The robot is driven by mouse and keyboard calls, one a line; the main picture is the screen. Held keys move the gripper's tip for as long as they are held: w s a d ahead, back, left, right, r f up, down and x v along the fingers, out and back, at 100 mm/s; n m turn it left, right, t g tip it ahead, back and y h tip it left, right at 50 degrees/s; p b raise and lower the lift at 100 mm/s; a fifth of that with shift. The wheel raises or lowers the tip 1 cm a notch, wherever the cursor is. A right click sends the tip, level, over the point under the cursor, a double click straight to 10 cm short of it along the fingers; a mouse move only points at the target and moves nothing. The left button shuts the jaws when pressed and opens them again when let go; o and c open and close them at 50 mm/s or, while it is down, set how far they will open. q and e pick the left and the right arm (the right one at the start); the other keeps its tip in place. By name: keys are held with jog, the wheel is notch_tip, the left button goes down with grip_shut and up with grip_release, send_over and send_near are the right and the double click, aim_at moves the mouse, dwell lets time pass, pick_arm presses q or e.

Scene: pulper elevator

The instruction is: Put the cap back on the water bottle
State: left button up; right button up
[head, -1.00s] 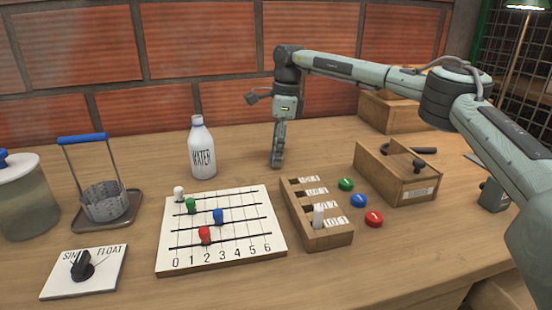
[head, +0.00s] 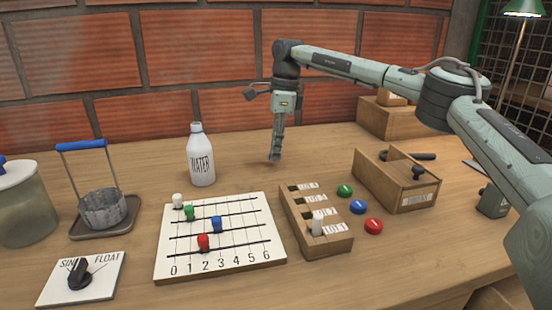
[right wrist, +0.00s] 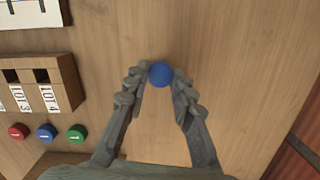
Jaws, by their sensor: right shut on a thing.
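The water bottle (head: 201,158) is white with a WATER label. It stands upright at the back of the table in the head view, and no blue cap shows on its neck. My right gripper (head: 275,158) points down to the right of the bottle, apart from it. In the right wrist view its fingertips (right wrist: 160,78) are closed on a round blue cap (right wrist: 160,74). In the head view the cap is not clearly visible at the fingertips. My left gripper is not in view.
A numbered board (head: 220,240) with coloured pegs lies in front of the bottle. A wooden slotted rack (head: 327,243) and red, blue and green discs are to its right. A metal basket (head: 102,212) and jar stand left. The table between bottle and right gripper is clear.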

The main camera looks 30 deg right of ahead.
pick_arm(q)
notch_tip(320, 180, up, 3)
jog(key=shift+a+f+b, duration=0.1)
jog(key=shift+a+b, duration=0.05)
jog(key=shift+b, duration=0.4)
pick_arm(e)
jog(key=s+a+r, duration=0.2)
jog(key=a+r, duration=0.6)
jog(key=a, duration=0.3)
jog(key=shift+s+a+r, duration=0.2)
jog(key=shift+s, duration=0.15)
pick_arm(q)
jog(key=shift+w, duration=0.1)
